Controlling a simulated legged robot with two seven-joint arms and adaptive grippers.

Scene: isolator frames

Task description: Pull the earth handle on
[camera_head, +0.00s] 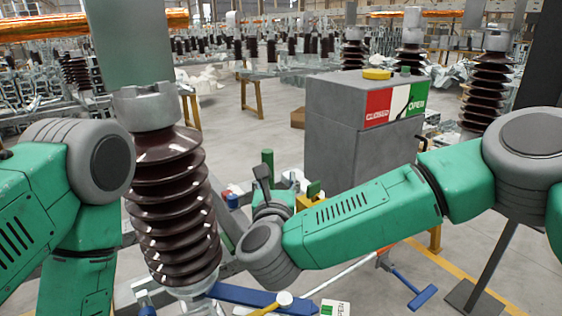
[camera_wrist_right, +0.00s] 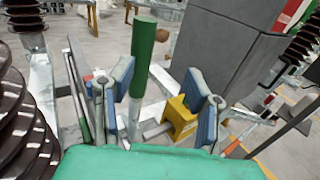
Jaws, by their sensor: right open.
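The earth handle, taken to be the upright green-topped lever, shows its green grip (camera_head: 267,158) just beyond my right gripper (camera_head: 263,184) in the head view. In the right wrist view the green grip (camera_wrist_right: 143,48) rises on a pale shaft. My right gripper (camera_wrist_right: 159,76) is open there, with one blue-grey finger on each side of the lever's line. The lever appears nearer the left finger; whether it touches cannot be told. My left arm shows at the left of the head view, but its gripper is out of view.
A grey cabinet (camera_head: 343,150) with a red and green CLOSED/OPEN label (camera_head: 396,104) stands behind my right arm. A brown ribbed insulator (camera_head: 172,205) stands close at left. A yellow block (camera_wrist_right: 180,119) sits near the right finger. A blue-ended lever (camera_head: 421,298) lies lower right.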

